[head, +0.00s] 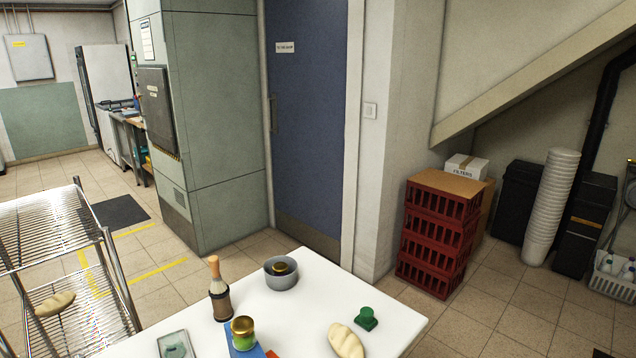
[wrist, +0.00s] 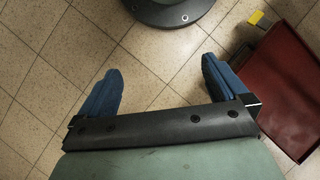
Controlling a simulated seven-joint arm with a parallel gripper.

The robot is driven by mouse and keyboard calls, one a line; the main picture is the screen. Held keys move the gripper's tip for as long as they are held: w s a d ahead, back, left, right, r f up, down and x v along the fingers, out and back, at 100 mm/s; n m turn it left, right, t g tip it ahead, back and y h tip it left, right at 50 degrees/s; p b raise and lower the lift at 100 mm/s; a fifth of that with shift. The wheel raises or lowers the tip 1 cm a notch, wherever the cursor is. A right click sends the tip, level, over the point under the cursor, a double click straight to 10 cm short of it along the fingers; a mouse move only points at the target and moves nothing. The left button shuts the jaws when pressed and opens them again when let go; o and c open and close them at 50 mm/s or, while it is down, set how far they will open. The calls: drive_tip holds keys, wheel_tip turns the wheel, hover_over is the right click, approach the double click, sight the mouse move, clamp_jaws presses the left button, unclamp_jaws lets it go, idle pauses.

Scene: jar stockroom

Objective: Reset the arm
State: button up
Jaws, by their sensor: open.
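My gripper (wrist: 162,74) shows in the wrist view with its two blue fingers spread wide apart. Nothing is between them, only the tiled floor (wrist: 150,62) beyond. My arm and gripper do not show in the head view.
A white table (head: 290,322) holds a grey bowl (head: 282,275), a bottle (head: 218,295), a gold-lidded jar (head: 243,333), a loaf (head: 345,341) and a green item (head: 366,318). A wire rack (head: 50,232) stands left, red crates (head: 437,238) right. The wrist view shows a red tray (wrist: 283,90).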

drive_tip(key=s+a+f, duration=0.2)
drive_tip(key=s+a, duration=0.1)
drive_tip(key=s, duration=0.5)
drive_tip(key=s+a+f+m, duration=0.1)
drive_tip(key=s+a+f, duration=0.2)
drive_tip(key=s, duration=0.6)
drive_tip(key=shift+s+a+f+g, duration=0.2)
drive_tip(key=shift+a+f+g, duration=0.05)
drive_tip(key=shift+a+g, duration=0.1)
